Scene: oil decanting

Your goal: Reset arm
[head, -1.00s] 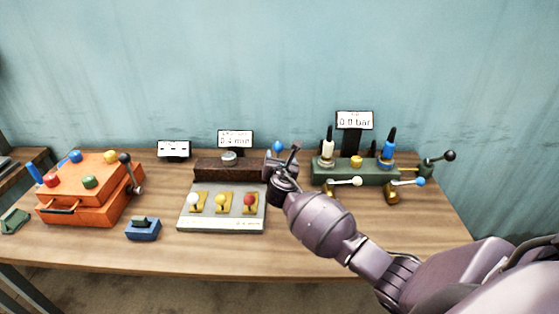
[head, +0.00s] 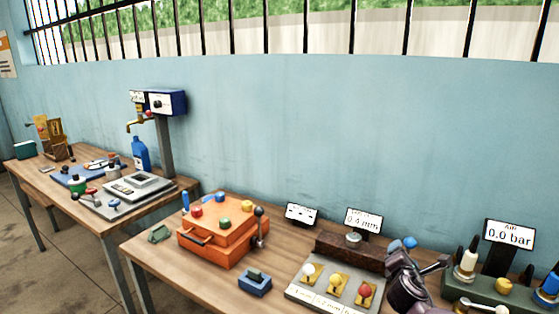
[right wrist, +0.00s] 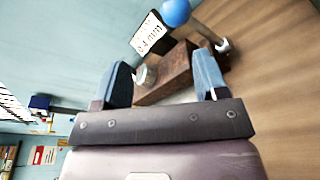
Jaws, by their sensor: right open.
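My right arm comes in at the lower right of the head view, and its gripper (head: 432,268) is beside the right end of the dark brown block (head: 352,247). In the right wrist view the gripper (right wrist: 165,76) shows two blue-grey fingers spread apart with nothing held between them. Beyond the fingers are the brown block (right wrist: 170,75), the 0.4 mm display (right wrist: 149,33) and a blue ball knob (right wrist: 176,12). The blue knob also shows just behind my gripper in the head view (head: 409,243). My left gripper is not in view.
The bench holds an orange box (head: 222,232) with coloured knobs, a small blue block (head: 255,281), a grey panel with three ball levers (head: 325,297) and a green valve stand (head: 470,288). A second bench (head: 60,185) with a blue bottle (head: 141,154) stands left.

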